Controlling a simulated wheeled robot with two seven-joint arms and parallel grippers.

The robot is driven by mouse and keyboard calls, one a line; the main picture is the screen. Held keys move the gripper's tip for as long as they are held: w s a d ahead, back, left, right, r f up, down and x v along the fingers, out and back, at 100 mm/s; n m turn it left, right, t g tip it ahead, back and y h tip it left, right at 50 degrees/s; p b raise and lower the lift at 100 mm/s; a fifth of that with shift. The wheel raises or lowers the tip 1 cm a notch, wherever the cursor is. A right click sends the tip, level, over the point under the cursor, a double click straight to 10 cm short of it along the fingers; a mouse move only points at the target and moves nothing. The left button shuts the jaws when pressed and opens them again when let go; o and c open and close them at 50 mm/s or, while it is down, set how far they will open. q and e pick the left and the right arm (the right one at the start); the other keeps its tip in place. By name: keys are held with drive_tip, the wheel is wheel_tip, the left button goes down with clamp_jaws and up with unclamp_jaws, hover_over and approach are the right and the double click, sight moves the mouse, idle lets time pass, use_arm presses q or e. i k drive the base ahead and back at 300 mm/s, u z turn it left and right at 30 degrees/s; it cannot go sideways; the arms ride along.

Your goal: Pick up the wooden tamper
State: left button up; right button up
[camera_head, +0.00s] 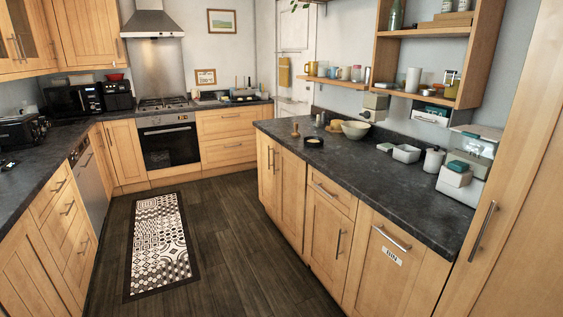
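A small wooden object with a rounded knob (295,131), which looks like the wooden tamper, stands upright on the dark counter (400,195) at the right. It is near the counter's far left corner and small in the view. A dark round dish (314,142) lies just to its right and nearer to me, apart from it. Neither of my grippers shows in the head view.
A cream bowl (355,129), a white tub (406,153), a white canister (433,160) and stacked boxes (468,160) stand on the same counter. Open floor with a patterned rug (160,243) lies left of it. A tall wooden cabinet (515,200) bounds the right.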

sight(294, 134)
drive_tip(key=z, duration=0.1)
drive_tip(key=i, duration=1.6)
drive_tip(key=z, duration=0.1)
